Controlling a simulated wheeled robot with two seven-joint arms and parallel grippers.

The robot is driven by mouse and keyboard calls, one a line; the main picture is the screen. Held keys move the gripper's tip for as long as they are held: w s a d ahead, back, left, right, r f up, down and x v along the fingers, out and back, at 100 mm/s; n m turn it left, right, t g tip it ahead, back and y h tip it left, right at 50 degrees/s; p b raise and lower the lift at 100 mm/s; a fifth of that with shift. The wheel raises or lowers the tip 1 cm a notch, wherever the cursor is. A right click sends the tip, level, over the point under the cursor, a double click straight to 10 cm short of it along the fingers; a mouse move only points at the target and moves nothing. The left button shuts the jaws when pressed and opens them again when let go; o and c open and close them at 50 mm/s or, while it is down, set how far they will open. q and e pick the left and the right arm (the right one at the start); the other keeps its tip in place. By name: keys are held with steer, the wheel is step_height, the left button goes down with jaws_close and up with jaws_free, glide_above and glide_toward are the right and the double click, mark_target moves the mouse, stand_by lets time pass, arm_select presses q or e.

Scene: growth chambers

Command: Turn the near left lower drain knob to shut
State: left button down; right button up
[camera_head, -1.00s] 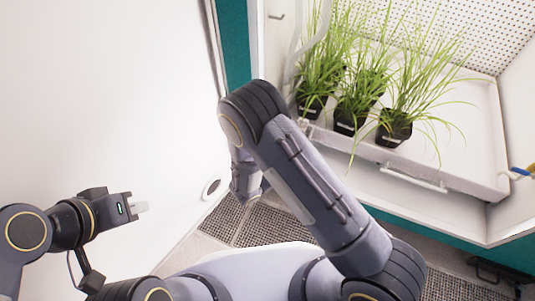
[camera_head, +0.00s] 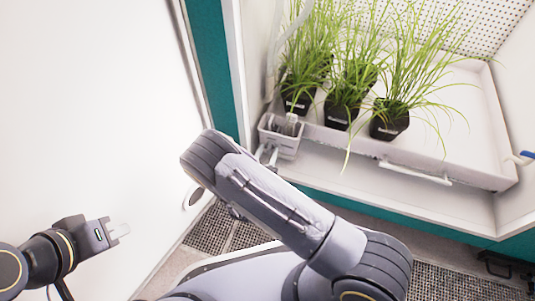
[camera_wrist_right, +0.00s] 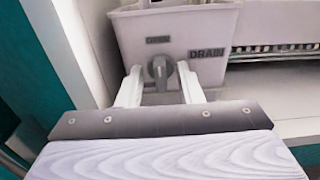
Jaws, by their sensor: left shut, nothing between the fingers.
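The drain knob (camera_wrist_right: 160,69) is a small grey knob on the front of a pale box (camera_wrist_right: 215,70) marked DRAIN; its grip stands about upright, below a small label. My right gripper (camera_wrist_right: 160,78) is open, with one white finger on each side of the knob and a gap on both sides. In the head view the box (camera_head: 283,138) sits at the left front corner of the plant tray; my right arm hides most of the right gripper there, and I cannot make out the knob. My left gripper (camera_head: 120,230) is shut and empty, far left of the box.
Several grassy plants in black pots (camera_head: 389,123) stand on the white tray (camera_head: 470,165), which has a front handle (camera_head: 415,173). A teal-edged chamber frame (camera_head: 208,60) rises left of the box. A large white panel (camera_head: 80,110) fills the left side.

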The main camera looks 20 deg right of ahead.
steer(key=shift+w+d, duration=0.1)
steer(key=shift+w, duration=0.05)
steer(key=c, duration=0.6)
